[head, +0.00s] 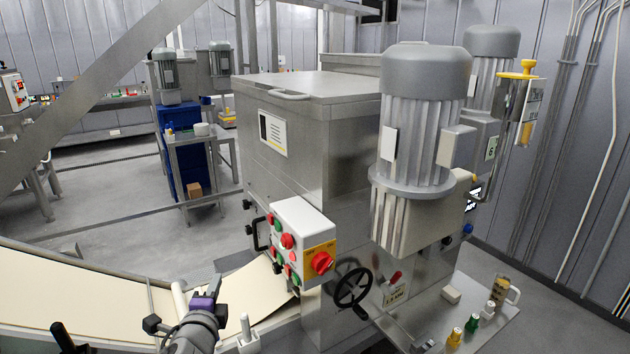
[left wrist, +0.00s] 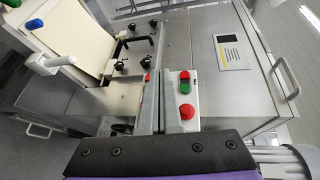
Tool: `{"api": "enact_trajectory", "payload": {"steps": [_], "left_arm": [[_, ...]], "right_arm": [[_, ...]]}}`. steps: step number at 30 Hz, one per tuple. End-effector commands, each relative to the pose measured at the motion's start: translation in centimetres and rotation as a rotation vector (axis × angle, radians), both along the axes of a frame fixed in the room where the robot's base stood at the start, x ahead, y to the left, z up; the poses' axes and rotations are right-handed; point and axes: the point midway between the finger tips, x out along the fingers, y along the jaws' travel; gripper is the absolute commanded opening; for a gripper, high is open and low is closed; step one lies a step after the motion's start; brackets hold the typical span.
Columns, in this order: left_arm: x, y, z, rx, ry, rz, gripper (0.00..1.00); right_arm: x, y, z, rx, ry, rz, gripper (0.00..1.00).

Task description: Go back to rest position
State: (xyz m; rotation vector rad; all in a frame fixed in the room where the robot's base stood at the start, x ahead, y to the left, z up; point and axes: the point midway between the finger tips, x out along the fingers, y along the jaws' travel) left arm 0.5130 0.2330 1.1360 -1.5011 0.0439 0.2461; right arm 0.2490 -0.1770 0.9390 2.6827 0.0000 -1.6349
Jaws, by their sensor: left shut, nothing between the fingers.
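My left gripper (head: 216,284) is low in the head view, over the front end of the conveyor. It stands left of and below the machine's white control box (head: 302,240). In the left wrist view its two grey fingers (left wrist: 158,100) are together with nothing between them. The control box (left wrist: 188,108) shows there just right of the fingers, with its red and green buttons. I cannot tell the exact gap between fingers and box. My right gripper is in neither view.
A steel machine (head: 285,120) with a grey motor (head: 422,120) fills the middle. A black handwheel (head: 352,288) sticks out at its front. A cream conveyor belt (head: 70,295) runs to the left. A side shelf (head: 440,325) holds small bottles (head: 472,323). Open floor (head: 120,215) lies behind the belt.

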Motion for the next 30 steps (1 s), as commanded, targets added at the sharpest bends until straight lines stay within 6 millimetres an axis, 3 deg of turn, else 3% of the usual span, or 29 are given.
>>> {"api": "enact_trajectory", "payload": {"steps": [1,5,9,13,18,30], "left_arm": [[-3.2,0.8,-1.9,-0.195,0.048,0.110,0.00],[-10.9,1.2,-8.3,-0.677,0.200,0.393,0.00],[-18.3,-1.1,-14.3,-1.051,0.368,0.635,0.00],[-23.2,-3.6,-17.8,-1.261,0.496,0.793,0.00],[-26.2,-5.5,-19.6,-1.378,0.583,0.890,0.00],[-26.5,-5.6,-19.7,-1.389,0.592,0.901,0.00]], "right_arm": [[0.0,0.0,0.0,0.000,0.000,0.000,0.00],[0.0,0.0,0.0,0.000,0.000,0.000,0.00],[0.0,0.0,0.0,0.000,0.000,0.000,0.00],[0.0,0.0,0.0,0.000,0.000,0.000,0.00],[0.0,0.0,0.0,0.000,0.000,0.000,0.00],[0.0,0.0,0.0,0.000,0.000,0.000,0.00]]}}
